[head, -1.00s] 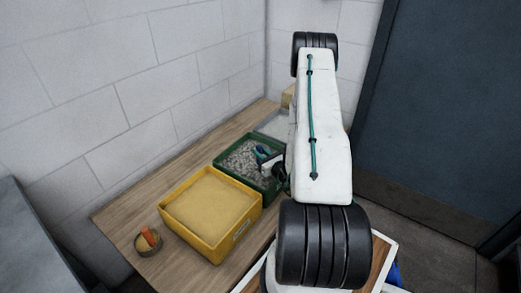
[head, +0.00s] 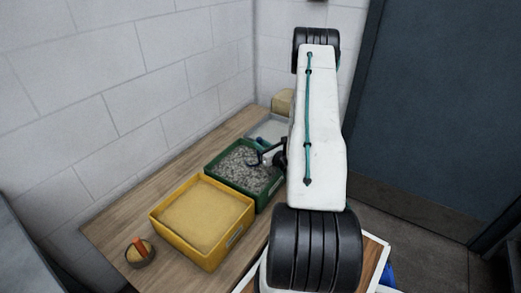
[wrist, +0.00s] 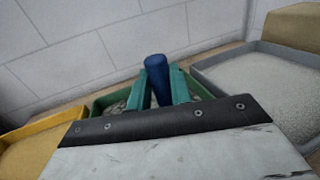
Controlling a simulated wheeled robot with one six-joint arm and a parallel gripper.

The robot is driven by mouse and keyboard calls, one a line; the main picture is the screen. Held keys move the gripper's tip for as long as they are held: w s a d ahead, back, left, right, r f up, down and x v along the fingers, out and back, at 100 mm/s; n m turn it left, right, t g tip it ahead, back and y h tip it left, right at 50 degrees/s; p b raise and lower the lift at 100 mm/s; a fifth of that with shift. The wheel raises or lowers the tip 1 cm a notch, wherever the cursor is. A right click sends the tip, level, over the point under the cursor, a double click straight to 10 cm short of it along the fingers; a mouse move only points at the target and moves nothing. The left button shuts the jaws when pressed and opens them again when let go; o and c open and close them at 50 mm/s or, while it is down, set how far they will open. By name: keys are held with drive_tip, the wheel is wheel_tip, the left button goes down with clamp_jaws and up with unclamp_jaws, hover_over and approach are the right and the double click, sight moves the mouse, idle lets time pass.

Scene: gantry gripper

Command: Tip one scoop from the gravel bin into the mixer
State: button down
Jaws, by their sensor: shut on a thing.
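The gravel bin (head: 209,168) is a green box of grey gravel in the middle of the row on the wooden table. My gripper (head: 262,157) is over its right part, small and dark in the head view. In the wrist view my gripper (wrist: 158,82) has two teal fingers closed on a blue round handle (wrist: 157,68), which I take for the scoop's. The scoop's bowl is hidden, so I cannot tell whether it holds gravel. The gravel bin (wrist: 100,104) shows partly behind the fingers. I cannot make out a mixer in either view.
A yellow bin of sand (head: 196,250) stands in front of the gravel bin, and a grey bin of pale material (wrist: 223,92) beyond it. A small bowl with an orange item (head: 140,252) sits at the table's near left. A block wall runs behind the table.

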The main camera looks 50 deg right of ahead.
drive_tip(key=shift+r, duration=3.9)
drive_tip(key=a+r, duration=0.3)
drive_tip(key=r, duration=0.2)
drive_tip(key=shift+s+a, duration=0.15)
drive_tip(key=shift+a, duration=0.1)
drive_tip(key=shift+r, duration=0.1)
